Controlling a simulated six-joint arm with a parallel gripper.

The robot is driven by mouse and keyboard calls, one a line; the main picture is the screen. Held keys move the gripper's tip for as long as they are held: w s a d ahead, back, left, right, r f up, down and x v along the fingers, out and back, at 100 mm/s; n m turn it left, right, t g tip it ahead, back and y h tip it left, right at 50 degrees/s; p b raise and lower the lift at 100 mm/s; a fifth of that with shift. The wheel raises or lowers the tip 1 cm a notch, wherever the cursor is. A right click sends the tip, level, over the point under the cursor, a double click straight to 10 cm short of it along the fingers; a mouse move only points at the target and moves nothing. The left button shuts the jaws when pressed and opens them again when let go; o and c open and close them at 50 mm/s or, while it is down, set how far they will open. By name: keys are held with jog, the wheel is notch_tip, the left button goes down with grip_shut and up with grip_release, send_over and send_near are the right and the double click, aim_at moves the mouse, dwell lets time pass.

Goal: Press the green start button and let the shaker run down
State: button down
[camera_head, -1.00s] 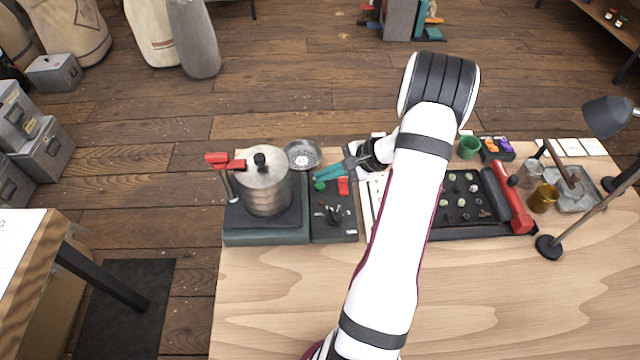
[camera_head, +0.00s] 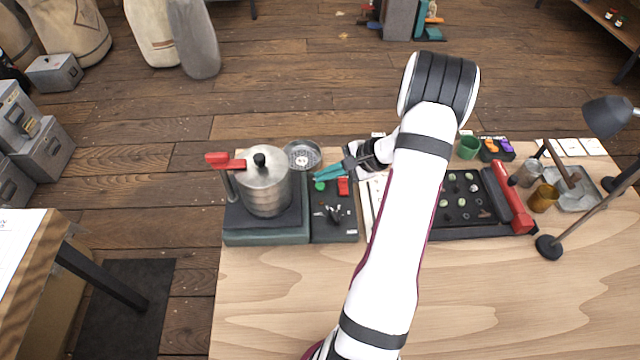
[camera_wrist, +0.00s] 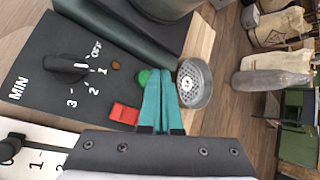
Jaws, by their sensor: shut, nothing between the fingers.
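The green start button (camera_head: 320,186) is on the dark control panel (camera_head: 346,226), left of a red button (camera_head: 343,186). It also shows in the wrist view (camera_wrist: 143,77). My gripper (camera_head: 315,177) is shut and empty, with teal fingers. Its tips are just beyond the button in the head view; in the wrist view they are beside it and partly cover it. I cannot tell whether they touch it. The shaker (camera_head: 267,190) is a metal sieve stack with a black-knobbed lid, on a dark green base left of the panel. A red arm on a post stands beside it.
A timer dial (camera_wrist: 68,67) marked OFF, 1, 2, 3 is on the panel, with a small amber lamp (camera_wrist: 115,65). A perforated round dish (camera_head: 302,154) stands behind the panel. A black bean tray (camera_head: 480,233) is right of my arm. The table front is clear.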

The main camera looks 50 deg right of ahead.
jog(key=shift+f, duration=0.1)
dwell(0.6)
jog(key=shift+f, duration=0.35)
